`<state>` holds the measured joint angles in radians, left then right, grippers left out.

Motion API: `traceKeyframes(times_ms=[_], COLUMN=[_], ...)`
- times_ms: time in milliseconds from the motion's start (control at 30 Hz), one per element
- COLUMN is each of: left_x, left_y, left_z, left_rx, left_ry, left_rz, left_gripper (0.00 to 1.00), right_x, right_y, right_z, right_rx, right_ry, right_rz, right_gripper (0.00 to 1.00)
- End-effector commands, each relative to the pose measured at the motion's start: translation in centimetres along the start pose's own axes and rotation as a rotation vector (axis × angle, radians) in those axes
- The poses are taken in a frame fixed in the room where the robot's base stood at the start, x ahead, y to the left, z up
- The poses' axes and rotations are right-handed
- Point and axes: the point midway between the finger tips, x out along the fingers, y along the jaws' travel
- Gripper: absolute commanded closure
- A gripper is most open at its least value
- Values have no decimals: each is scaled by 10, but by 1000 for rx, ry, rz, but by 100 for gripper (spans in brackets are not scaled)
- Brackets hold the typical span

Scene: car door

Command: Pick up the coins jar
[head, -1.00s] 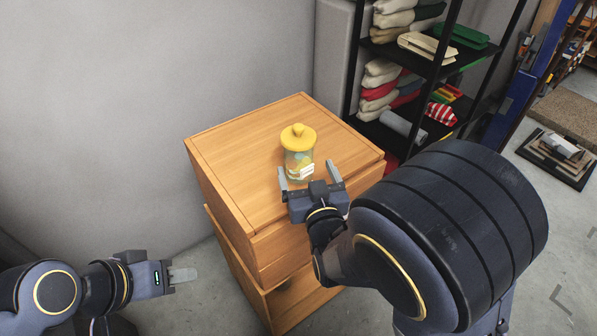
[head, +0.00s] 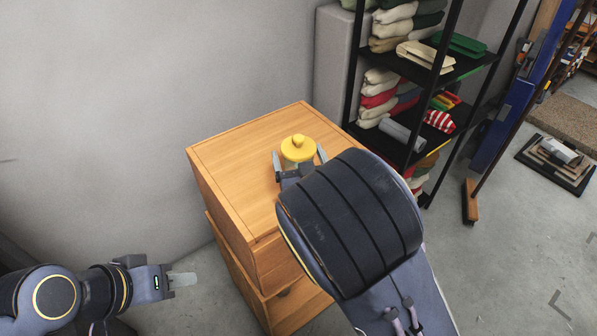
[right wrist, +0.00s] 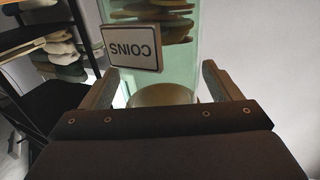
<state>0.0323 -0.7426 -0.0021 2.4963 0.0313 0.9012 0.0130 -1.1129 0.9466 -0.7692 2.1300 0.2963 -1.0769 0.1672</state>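The coins jar (head: 298,149) stands upright on top of the wooden cabinet (head: 228,152). It has a yellow knobbed lid. In the right wrist view its greenish clear body (right wrist: 180,65) carries a white COINS label (right wrist: 132,47), seen upside down. My right gripper (head: 299,160) is open, with one finger on each side of the jar. A small gap shows at the right finger in the wrist view; contact at the left finger is unclear. My right arm hides part of the jar and cabinet top in the head view. My left gripper (head: 183,280) is low at the left, away from the cabinet.
A black shelf rack (head: 438,75) with folded cloths stands right of and behind the cabinet. A grey wall (head: 120,90) is behind and left. The visible cabinet top around the jar is clear.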

Motion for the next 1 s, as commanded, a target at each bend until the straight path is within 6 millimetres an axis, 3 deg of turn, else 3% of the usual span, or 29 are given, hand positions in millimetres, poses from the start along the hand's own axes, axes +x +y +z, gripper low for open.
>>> traceKeyframes(times_ms=[67,600,1000], left_x=[0,0,0], left_y=[0,0,0], left_z=[0,0,0], left_rx=[0,0,0], left_ry=[0,0,0], left_rz=[0,0,0], left_gripper=[64,64,64], right_x=[0,0,0], right_y=[0,0,0], right_z=[0,0,-4], right_rx=[0,0,2], right_ry=[0,0,6], right_rz=[0,0,0], right_gripper=[27,98,100])
